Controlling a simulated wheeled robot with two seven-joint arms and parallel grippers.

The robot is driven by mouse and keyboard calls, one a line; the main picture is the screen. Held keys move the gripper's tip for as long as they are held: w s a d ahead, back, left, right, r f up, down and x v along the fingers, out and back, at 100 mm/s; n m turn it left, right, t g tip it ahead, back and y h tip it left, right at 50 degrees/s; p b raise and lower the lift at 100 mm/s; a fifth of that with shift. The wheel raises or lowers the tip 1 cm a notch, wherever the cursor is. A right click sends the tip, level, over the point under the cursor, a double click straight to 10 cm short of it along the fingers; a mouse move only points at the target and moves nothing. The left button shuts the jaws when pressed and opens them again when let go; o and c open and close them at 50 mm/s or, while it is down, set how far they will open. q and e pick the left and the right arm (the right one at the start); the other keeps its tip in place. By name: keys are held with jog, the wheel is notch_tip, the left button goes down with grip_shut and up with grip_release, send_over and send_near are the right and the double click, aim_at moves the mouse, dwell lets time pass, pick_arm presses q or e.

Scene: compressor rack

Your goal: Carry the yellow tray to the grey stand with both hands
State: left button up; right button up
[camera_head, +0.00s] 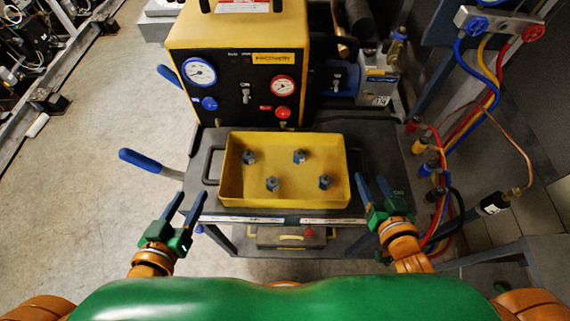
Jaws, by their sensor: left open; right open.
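The yellow tray (284,204) sits on the dark top of a grey cart (384,148) in front of me. It is a shallow rectangle with a dark handle loop at its left side, and it holds several small blue-grey fittings (300,157) standing upright. My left gripper (186,202) is open and empty, left of the tray's front left corner and apart from it. My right gripper (372,187) is open and empty, close to the tray's right side. I cannot tell whether it touches the tray. I cannot tell which thing is the grey stand.
A yellow and black recovery machine (238,45) with gauges stands behind the tray. Blue cart handles (142,160) stick out left. Red, yellow and blue hoses (474,95) hang at the right. A lower shelf holds a case (284,237). Open floor (95,150) lies to the left.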

aim_at(204, 174)
jog(key=shift+s, duration=0.1)
pick_arm(q)
jog(key=x, duration=1.2)
pick_arm(e)
jog(key=x, duration=0.7)
pick_arm(q)
grip_shut()
pick_arm(e)
grip_shut()
pick_arm(q)
jog(key=shift+d, duration=0.1)
